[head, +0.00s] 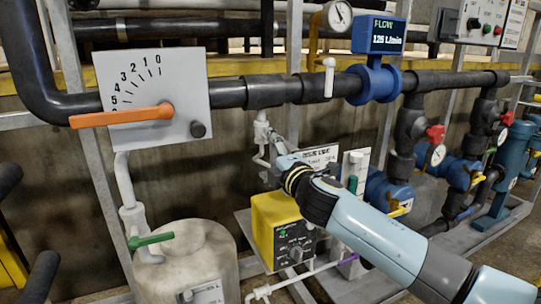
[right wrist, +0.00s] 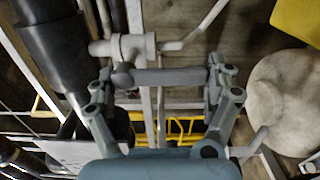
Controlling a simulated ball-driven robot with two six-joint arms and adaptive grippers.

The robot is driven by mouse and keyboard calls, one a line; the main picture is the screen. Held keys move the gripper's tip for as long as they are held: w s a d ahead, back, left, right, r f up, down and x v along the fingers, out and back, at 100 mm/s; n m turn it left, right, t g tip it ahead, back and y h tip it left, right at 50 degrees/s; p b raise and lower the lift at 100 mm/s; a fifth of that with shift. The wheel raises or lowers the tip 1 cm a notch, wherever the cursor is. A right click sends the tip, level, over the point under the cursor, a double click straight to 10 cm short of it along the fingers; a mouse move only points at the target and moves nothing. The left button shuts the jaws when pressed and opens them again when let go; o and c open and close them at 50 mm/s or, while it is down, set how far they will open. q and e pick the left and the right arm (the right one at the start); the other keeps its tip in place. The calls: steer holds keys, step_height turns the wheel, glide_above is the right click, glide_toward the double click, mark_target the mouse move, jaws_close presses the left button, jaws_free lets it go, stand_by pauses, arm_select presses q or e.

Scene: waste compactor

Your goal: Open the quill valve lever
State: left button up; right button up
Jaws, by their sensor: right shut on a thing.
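The quill valve is a small white fitting (head: 262,132) on a thin white pipe below the black main pipe. In the right wrist view its white body (right wrist: 125,47) stands at the top, with a short grey lever (right wrist: 168,77) below it. My right gripper (head: 275,163) reaches this valve from the lower right in the head view. In the right wrist view, its two fingers (right wrist: 160,80) stand at either end of the grey lever and are shut on it. The head view shows little of the lever behind the gripper. My left gripper is not in view.
A grey dial plate with an orange lever (head: 122,115) is at left. A white tank (head: 190,265) with a green-handled valve (head: 151,240) stands below it. A yellow box (head: 277,225) is close under my right gripper. A blue flow display (head: 380,34) reads 125 L/min.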

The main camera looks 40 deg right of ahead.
steer(key=shift+f, duration=0.25)
steer(key=o, duration=1.3)
steer(key=shift+o, duration=1)
steer(key=shift+r, duration=0.15)
steer(key=v, duration=1.2)
steer(key=shift+a, duration=0.1)
